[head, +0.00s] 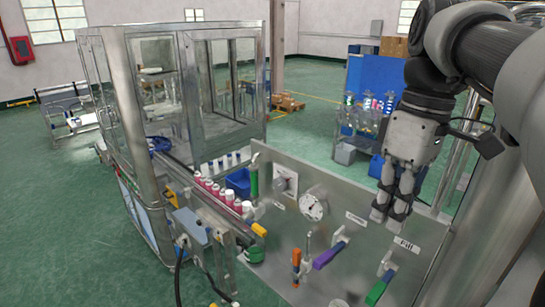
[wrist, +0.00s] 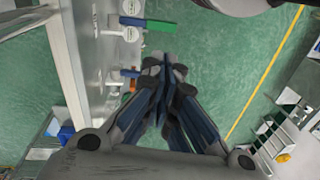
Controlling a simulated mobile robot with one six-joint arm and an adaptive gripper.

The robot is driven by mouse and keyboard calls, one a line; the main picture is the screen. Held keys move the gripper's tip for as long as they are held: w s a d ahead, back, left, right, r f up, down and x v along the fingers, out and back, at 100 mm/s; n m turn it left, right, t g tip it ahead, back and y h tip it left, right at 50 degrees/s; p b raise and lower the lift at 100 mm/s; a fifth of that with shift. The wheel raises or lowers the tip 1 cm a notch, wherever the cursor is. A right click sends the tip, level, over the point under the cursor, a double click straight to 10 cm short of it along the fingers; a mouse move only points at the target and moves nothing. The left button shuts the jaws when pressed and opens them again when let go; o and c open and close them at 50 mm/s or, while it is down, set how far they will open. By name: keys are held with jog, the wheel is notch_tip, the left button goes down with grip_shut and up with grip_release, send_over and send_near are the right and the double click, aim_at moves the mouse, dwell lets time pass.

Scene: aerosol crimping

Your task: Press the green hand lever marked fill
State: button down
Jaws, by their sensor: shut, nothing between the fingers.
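A green-handled lever (head: 380,288) sticks out from the low right part of the steel panel (head: 285,235). A small label (head: 406,245) sits above it, too small to read. Another green handle (head: 254,180) stands upright at the panel's left end. In the wrist view a green handle (wrist: 160,27) shows at the top, left of centre, apart from my fingertips. I cannot read "fill" on any of them. My gripper (head: 380,216) points down, shut and empty, in front of the panel's right part, above the low green lever. Its closed fingertips show in the wrist view (wrist: 165,66).
A purple lever (head: 329,256) and an orange handle (head: 296,262) stick out left of the low green lever. Two dials (head: 313,205) sit on the panel. Pink cans (head: 222,193) line a conveyor at left. Bottles (head: 368,108) stand behind.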

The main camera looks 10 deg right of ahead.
aim_at(382, 282)
jog(key=shift+w+d+r+n+g+y, duration=0.2)
jog(key=shift+d+r+n, duration=0.15)
jog(key=shift+d, duration=0.15)
jog(key=shift+w+d+r+n+g+y, duration=0.1)
jog(key=shift+w+d+r+n+g, duration=0.2)
jog(key=shift+d, duration=0.2)
jog(key=shift+s, duration=0.15)
jog(key=b+x, duration=0.1)
jog(key=x, duration=1.3)
jog(key=shift+a+b, duration=0.1)
jog(key=shift+b, duration=0.35)
